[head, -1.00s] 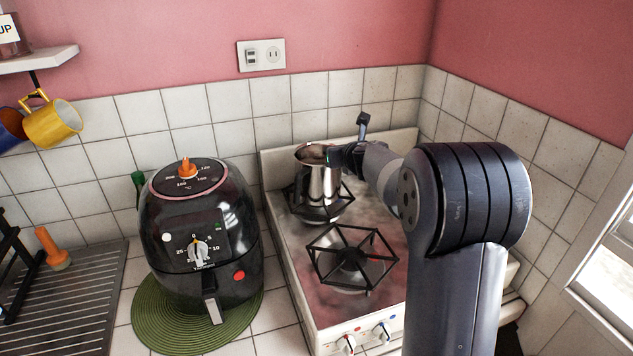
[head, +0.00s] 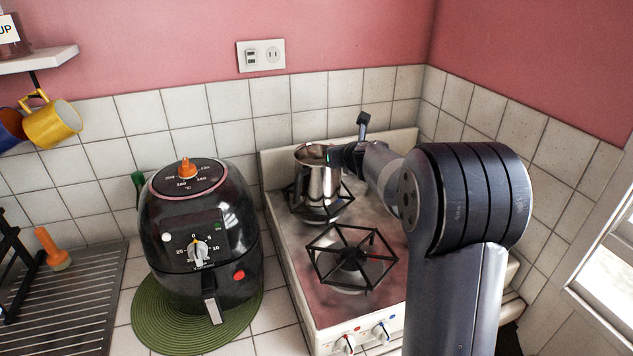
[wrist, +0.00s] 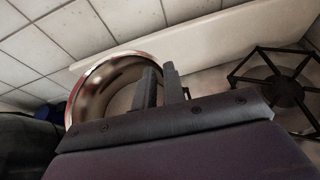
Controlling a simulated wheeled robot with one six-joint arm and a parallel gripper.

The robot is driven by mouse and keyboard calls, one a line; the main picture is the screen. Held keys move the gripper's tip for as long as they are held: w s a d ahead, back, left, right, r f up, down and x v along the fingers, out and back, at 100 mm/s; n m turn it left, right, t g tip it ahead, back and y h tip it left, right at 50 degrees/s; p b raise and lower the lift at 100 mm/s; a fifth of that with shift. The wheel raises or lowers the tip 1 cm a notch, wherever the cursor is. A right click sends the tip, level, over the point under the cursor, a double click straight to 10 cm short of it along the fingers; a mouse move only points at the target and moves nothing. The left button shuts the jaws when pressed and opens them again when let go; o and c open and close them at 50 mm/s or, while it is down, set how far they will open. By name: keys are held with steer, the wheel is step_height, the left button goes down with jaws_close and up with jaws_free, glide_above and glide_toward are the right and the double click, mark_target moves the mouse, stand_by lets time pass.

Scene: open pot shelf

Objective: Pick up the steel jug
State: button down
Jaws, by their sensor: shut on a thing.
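The steel jug (head: 316,185) is shiny and upright, at the rear burner of the stove in the head view. In the wrist view its open rim and inside (wrist: 110,88) show just beyond my gripper. My gripper (head: 335,155) reaches it from the right, at the jug's upper edge. In the wrist view the two fingers (wrist: 160,88) are close together at the right side of the rim, shut on the jug. Whether the jug's base touches the burner grate is hard to tell.
The white stove (head: 318,312) has an empty front burner grate (head: 352,258). A black air fryer (head: 200,240) stands on a green mat (head: 160,325) left of the stove. Tiled walls close off the back and right. A yellow mug (head: 52,124) hangs at far left.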

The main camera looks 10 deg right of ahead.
steer(key=shift+f, duration=0.4)
